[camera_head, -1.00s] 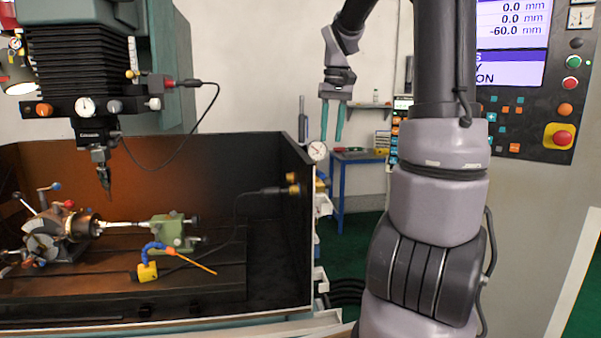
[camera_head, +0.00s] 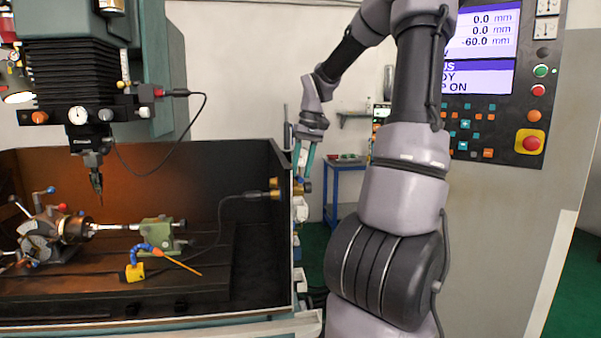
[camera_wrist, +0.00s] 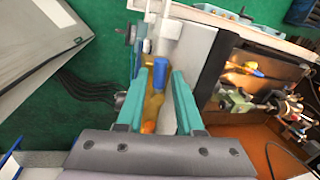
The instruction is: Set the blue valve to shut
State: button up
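My gripper (camera_head: 303,174) has two teal fingers spread apart, pointing down beside the right wall of the machine enclosure. In the wrist view the open fingers (camera_wrist: 162,72) frame a blue cylindrical valve part (camera_wrist: 160,67) on brass-coloured fittings (camera_wrist: 154,102), with an orange part (camera_wrist: 148,127) nearer the palm. Nothing is clearly gripped, and I cannot tell whether the fingers touch the valve. In the head view the valve area is small and partly covered by the fingers. The valve's setting cannot be read.
The machine enclosure (camera_head: 262,160) holds a chuck (camera_head: 50,235), a green tailstock (camera_head: 158,232) and a yellow-based coolant nozzle (camera_head: 134,272). A control panel (camera_head: 500,100) with a red stop button stands right. Dark hoses (camera_wrist: 95,95) run nearby.

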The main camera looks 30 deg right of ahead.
jog(key=shift+a+f, duration=0.1)
jog(key=shift+f, duration=0.45)
grip_shut()
jog(key=shift+w+a+m, duration=0.1)
jog(key=shift+a+m, duration=0.2)
jog(key=shift+m, duration=0.6)
